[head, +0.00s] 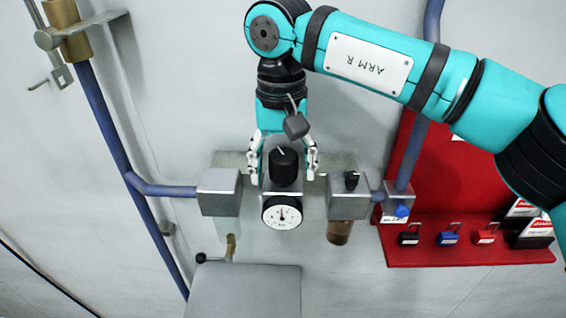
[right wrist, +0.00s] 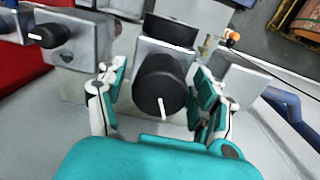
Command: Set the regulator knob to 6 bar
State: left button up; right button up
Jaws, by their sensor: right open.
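The black regulator knob (head: 284,166) sits on top of the grey regulator block in the middle of the head view. It also shows in the right wrist view (right wrist: 160,84), with a white pointer line on its face. The round white pressure gauge (head: 282,212) is on the front of the block, its needle pointing roughly upward; its numbers are too small to read. My right gripper (head: 283,172) is open, with one finger on each side of the knob. In the right wrist view a gap shows between the knob and both fingers. My left gripper is not in view.
A grey filter block (head: 219,192) stands left of the regulator. A lubricator block (head: 348,198) with a small black knob stands to its right. Blue pipes (head: 110,135) run along the wall. A red board (head: 440,258) with several padlocks hangs at right.

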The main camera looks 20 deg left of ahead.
jog(key=shift+c, duration=0.2)
jog(key=c, duration=1.1)
jog(key=shift+c, duration=0.2)
jog(key=shift+m, duration=0.3)
